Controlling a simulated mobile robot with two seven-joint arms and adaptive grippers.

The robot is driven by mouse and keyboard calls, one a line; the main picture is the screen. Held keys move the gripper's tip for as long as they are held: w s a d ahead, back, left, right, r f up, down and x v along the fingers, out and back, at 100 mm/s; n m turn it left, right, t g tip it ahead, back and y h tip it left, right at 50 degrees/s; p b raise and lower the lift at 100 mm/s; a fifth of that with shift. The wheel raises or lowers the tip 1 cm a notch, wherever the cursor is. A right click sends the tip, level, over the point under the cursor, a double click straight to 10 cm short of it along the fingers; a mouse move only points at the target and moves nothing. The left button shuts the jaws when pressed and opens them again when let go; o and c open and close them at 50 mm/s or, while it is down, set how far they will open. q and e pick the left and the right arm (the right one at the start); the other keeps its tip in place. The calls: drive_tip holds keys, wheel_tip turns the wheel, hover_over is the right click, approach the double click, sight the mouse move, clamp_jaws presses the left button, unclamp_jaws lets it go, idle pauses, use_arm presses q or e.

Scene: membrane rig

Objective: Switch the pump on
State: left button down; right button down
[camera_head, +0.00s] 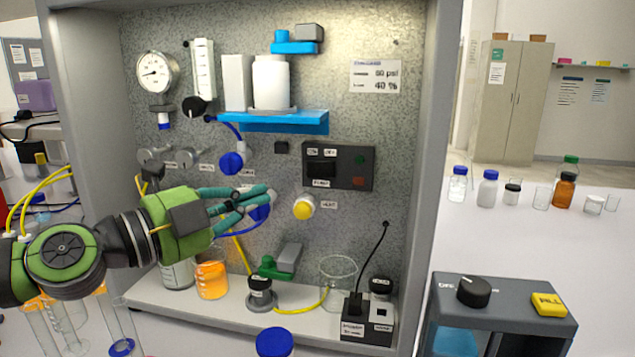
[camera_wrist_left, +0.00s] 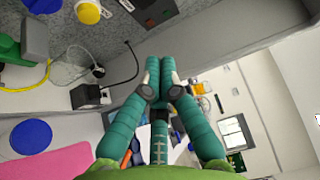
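The dark pump panel (camera_head: 347,182) is fixed to the speckled back wall of the rig. It carries a black switch (camera_head: 321,168) with small white labels, a green spot above a red spot at its right. Part of the panel also shows at the top of the left wrist view (camera_wrist_left: 150,10). My left gripper (camera_head: 270,195) reaches in from the left, its teal fingers pointing right, below and left of the panel and apart from it. In the left wrist view its fingertips (camera_wrist_left: 160,66) are together with nothing visible between them. My right gripper is in neither view.
A yellow knob (camera_head: 303,208) sits right of my fingertips, and a blue knob (camera_head: 260,212) is partly behind them. A blue shelf (camera_head: 300,124) projects above. Below are a glass beaker (camera_head: 338,270) and a socket box (camera_head: 367,328) with a black cable.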

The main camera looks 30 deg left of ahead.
use_arm(q)
drive_tip(key=shift+s+a+f, duration=0.15)
drive_tip(key=shift+a+f, duration=0.05)
drive_tip(key=shift+f, duration=0.05)
drive_tip(key=p, duration=1.3)
approach(323, 168)
drive_tip(key=w+d, duration=0.1)
drive_tip(key=d, duration=0.3)
drive_tip(key=w, duration=0.1)
drive_tip(key=w+a+p, duration=0.1)
drive_tip(key=w+p, duration=0.1)
drive_tip(key=shift+w+a+r, duration=0.15)
drive_tip(key=shift+a+r, duration=0.05)
drive_tip(key=shift+a, duration=0.2)
drive_tip(key=shift+w+a+f, duration=0.2)
drive_tip(key=shift+w, duration=0.2)
